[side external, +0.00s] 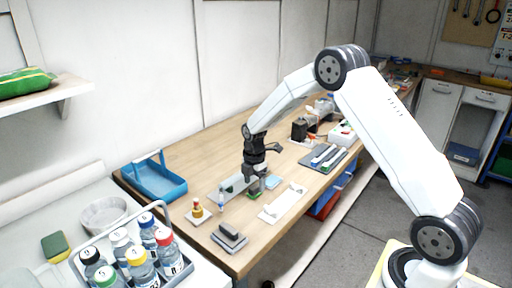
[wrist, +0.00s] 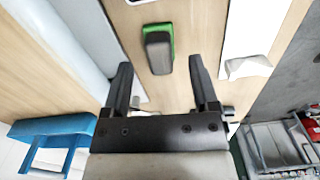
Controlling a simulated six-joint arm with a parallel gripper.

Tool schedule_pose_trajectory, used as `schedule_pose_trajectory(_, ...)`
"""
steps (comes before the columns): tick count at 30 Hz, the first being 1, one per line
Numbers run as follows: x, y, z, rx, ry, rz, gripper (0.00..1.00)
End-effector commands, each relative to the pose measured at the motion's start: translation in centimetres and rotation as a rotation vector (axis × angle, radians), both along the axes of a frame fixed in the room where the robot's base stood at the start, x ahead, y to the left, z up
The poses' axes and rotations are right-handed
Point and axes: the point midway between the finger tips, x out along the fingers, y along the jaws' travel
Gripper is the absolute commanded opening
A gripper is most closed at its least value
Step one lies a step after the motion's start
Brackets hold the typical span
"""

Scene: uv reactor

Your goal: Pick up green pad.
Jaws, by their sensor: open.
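The green pad (wrist: 171,32) is in the upper middle of the wrist view, as a green edge around and beneath a dark grey block (wrist: 158,52). In the side external view a small bit of the green pad (side external: 254,195) shows on the wooden table, mostly hidden by my gripper (side external: 256,186). My gripper is open and points down. Whether the fingers are level with the pad I cannot tell.
A white holder (side external: 282,202) lies right of the gripper, with a small light blue piece (side external: 272,182) near it. A grey block (side external: 229,237) lies at the table's front. A blue tray (side external: 158,181) and a bottle rack (side external: 136,262) are farther left.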

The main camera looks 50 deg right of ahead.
Motion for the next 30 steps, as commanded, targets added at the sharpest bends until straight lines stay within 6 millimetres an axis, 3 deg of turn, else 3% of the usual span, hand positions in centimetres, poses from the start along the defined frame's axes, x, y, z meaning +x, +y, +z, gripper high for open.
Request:
schedule_pose_trajectory(7, 0.0, 0.0, -2.2, 0.000, 0.001, 0.000, 0.76)
schedule_pose_trajectory(23, 0.0, 0.0, -2.3, -0.001, 0.000, 0.000, 0.76)
schedule_pose_trajectory(30, 0.0, 0.0, -2.3, -0.001, 0.000, 0.000, 0.03)
